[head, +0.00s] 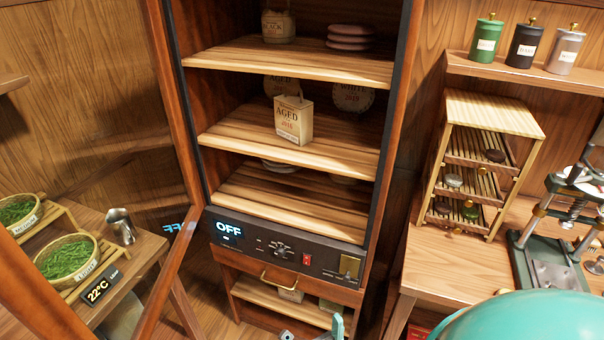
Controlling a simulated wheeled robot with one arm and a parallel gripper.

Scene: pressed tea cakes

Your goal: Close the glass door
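The glass door (168,273) has a reddish-brown wooden frame and clear glass. It stands wide open, swung out from the left side of the tall wooden cabinet (400,100) towards me. Its outer upright runs down the lower left of the head view, and the glass mirrors the lit OFF display. The cabinet front is uncovered. My gripper (314,331) shows only as small teal and grey parts at the bottom edge, in front of the cabinet's base and apart from the door frame. Most of it is cut off, so its opening is hidden.
Cabinet shelves hold tea packages and cakes. A control panel (285,254) sits below them. At left, a side table (135,249) with baskets shows behind the door glass. At right, a counter (418,262) bears a slatted rack (496,113) and a green press (522,262).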

